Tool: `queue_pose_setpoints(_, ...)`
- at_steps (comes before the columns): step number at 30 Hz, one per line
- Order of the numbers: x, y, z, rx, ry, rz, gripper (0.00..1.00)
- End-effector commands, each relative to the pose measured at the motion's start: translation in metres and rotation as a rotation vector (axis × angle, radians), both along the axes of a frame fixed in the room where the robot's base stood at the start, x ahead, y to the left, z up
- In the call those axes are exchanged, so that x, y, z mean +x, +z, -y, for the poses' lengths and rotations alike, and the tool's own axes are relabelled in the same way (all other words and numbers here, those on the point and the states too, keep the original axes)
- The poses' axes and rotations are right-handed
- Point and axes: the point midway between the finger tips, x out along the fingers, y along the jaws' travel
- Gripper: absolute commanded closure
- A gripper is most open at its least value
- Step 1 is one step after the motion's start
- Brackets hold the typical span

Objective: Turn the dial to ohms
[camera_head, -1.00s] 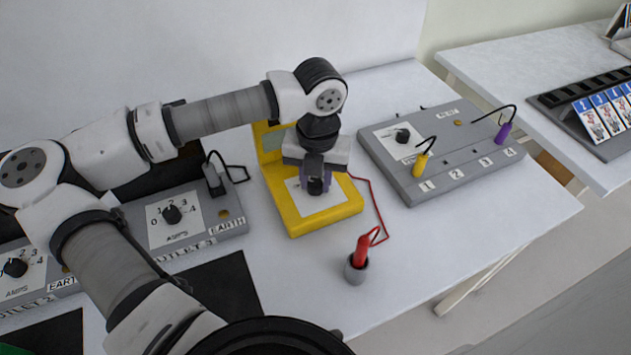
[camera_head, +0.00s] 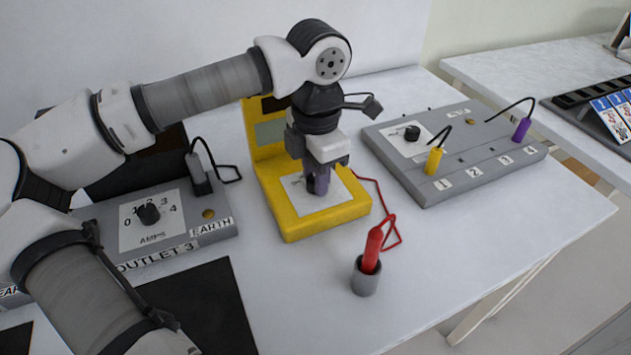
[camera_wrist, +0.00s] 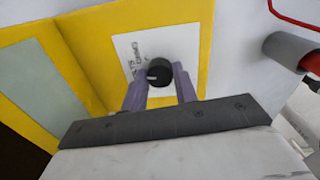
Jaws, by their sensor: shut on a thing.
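The yellow meter (camera_head: 290,223) stands on the white table with a grey screen (camera_head: 270,132) on its upright back. Its white dial plate (camera_head: 335,198) lies on the flat front part. The black dial (camera_wrist: 159,71) shows in the wrist view between the purple fingertips, with a light pointer mark on it. Printed labels on the plate are too small to read surely. My gripper (camera_head: 318,184) points down over the plate and is shut on the dial; it also shows in the wrist view (camera_wrist: 160,82). In the head view my fingers hide the dial.
A red probe (camera_head: 372,250) stands in a grey holder (camera_head: 366,277) in front, its red cable running to the meter. A grey panel (camera_head: 480,187) with yellow and purple plugs is at right. An outlet box (camera_head: 200,218) is at left.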

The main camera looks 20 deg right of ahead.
Motion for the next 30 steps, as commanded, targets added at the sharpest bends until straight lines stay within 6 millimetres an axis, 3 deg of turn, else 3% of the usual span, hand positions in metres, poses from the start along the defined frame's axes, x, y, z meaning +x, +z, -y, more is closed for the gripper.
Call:
queue_pose_setpoints(15, 0.0001, -0.0007, 0.0001, -0.002, -0.417, 0.001, 0.94)
queue_pose_setpoints(30, 0.0002, 0.0005, 0.0001, -0.002, -0.554, 0.001, 0.94)
